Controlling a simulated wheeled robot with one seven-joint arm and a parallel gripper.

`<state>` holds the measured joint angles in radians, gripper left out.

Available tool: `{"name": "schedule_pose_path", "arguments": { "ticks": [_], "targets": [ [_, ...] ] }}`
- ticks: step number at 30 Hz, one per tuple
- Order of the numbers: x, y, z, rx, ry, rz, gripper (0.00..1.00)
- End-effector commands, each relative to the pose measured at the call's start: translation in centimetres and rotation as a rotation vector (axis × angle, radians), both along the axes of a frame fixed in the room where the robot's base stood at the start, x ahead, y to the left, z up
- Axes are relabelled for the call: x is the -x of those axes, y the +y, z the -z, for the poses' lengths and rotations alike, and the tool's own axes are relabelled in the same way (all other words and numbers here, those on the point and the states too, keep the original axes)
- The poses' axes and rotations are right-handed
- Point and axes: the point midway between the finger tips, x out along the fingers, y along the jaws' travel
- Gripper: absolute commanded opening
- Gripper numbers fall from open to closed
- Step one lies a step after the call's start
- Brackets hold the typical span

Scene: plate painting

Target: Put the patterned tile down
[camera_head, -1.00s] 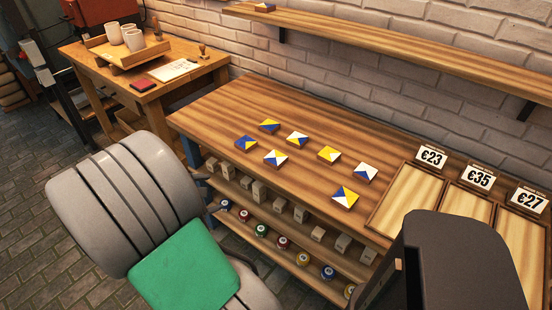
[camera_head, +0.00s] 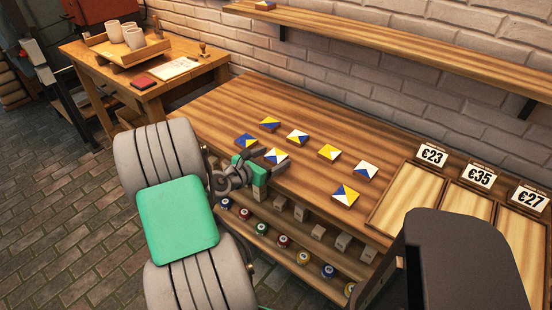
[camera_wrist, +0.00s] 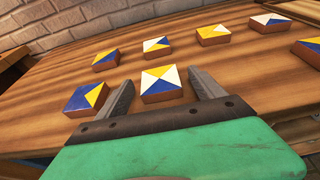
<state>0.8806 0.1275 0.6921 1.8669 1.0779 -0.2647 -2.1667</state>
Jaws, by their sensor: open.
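A square tile with white, yellow and blue triangles (camera_head: 276,155) lies flat on the wooden workbench (camera_head: 215,110). My gripper (camera_head: 267,158) is open at the bench's front edge, beside this tile. In the wrist view the same tile (camera_wrist: 161,82) sits between the two spread fingers of the gripper (camera_wrist: 163,88), with a gap on each side. Nothing is held. Whether the fingers touch the bench cannot be told.
Several similar tiles lie close by, including a blue-yellow one (camera_wrist: 87,98) just outside the left finger. Trays with price cards (camera_head: 480,178) are at the right. A shelf below the bench holds blocks and paint pots (camera_head: 283,241). A wall shelf (camera_head: 400,48) runs behind.

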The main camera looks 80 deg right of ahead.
Motion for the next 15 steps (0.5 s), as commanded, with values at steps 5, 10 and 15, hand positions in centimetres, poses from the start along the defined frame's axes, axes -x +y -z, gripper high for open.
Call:
{"name": "schedule_pose_path", "arguments": {
  "ticks": [5,10,15],
  "targets": [
    [-0.02,0.03,-0.02,0.0,-0.001,0.0,0.66],
    [-0.03,0.04,-0.02,0.0,-0.001,0.0,0.52],
    [-0.03,0.04,-0.02,0.0,-0.001,0.0,0.38]
  ]
}}
